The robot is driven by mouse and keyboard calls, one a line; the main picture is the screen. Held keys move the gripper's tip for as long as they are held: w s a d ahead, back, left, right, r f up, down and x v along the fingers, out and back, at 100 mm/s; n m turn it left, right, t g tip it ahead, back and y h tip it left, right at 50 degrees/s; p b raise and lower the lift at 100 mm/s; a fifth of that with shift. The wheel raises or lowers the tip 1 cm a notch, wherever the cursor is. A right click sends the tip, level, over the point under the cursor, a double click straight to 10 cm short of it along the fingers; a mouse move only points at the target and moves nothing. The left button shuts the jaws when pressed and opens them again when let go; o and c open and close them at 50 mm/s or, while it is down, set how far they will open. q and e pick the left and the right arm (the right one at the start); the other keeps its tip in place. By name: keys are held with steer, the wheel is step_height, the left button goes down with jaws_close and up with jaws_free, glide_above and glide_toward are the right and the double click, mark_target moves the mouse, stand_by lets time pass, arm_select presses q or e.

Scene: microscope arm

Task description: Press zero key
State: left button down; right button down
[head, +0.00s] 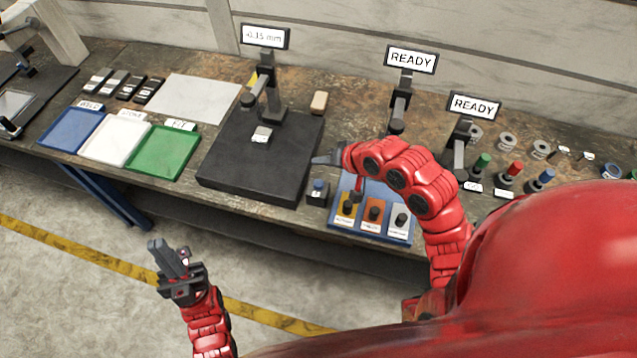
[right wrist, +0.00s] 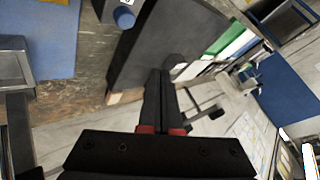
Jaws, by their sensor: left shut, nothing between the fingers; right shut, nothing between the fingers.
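A small dark box with a blue button (head: 318,190), which looks like the zero key, sits at the front right corner of a black base plate (head: 235,165). Its label is too small to read. The button also shows at the top of the right wrist view (right wrist: 125,17). The gauge display (head: 264,36) reads "-0.15 mm". A small metal block (head: 261,134) lies on the plate. My right gripper (head: 316,160) is shut and empty near the plate's right edge, just behind the button and apart from it. My left gripper (head: 156,246) is shut and empty, in front of the table over the floor.
A blue panel (head: 338,222) with yellow, orange and white knob blocks is right of the button, partly under my right arm. Blue, white and green trays (head: 163,150) stand left of the plate. Two displays (head: 411,58) read "READY". A beige block (head: 319,102) lies behind.

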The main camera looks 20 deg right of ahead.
mark_target(321, 186)
step_height(321, 186, down, 7)
steer(key=b, duration=0.5)
steer(key=shift+f, duration=0.35)
stand_by(1.5)
steer(key=shift+f, duration=0.4)
steer(key=shift+f+b, duration=0.4)
steer(key=shift+f, duration=0.15)
stand_by(0.5)
steer(key=shift+r, duration=0.15)
steer(key=shift+r+p, duration=0.8)
